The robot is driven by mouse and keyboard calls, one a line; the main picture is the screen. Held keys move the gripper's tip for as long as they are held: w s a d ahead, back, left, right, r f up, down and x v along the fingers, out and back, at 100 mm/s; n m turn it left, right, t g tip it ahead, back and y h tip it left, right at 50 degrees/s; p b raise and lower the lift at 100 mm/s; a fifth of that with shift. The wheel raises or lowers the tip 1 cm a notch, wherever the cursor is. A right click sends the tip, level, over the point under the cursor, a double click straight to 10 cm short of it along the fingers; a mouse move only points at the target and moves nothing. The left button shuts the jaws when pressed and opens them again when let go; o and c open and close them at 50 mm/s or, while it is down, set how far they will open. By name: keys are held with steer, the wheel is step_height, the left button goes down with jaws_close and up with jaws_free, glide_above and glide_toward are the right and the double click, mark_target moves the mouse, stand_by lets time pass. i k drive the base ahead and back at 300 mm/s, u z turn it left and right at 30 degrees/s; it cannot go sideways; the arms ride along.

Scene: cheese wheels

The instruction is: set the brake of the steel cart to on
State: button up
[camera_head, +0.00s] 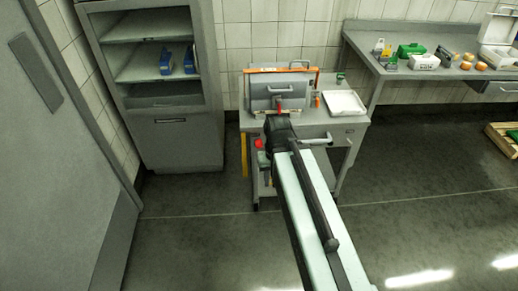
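The steel cart (345,126) stands against the tiled wall in the middle of the view. My pale arm reaches from the bottom edge to the front of the cart and hides part of its top and lower frame. My dark gripper (279,124) is at the cart's front edge, left of centre. Its fingers are too small and dark to tell whether they are open or shut. A small red part (259,143) shows just left of and below my gripper. I cannot tell whether it is the brake, nor what position the brake is in.
On the cart are a grey box-like machine (270,92) with an orange bar and a white tray (345,103). A grey cabinet (182,145) stands at left, a large door (60,150) nearer. A bench (375,62) with small items is at right. The foreground floor is clear.

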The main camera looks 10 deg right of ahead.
mark_target(258, 142)
steer(key=k, duration=0.9)
steer(key=z, duration=0.9)
steer(key=i, duration=1.35)
steer(key=u, duration=2.6)
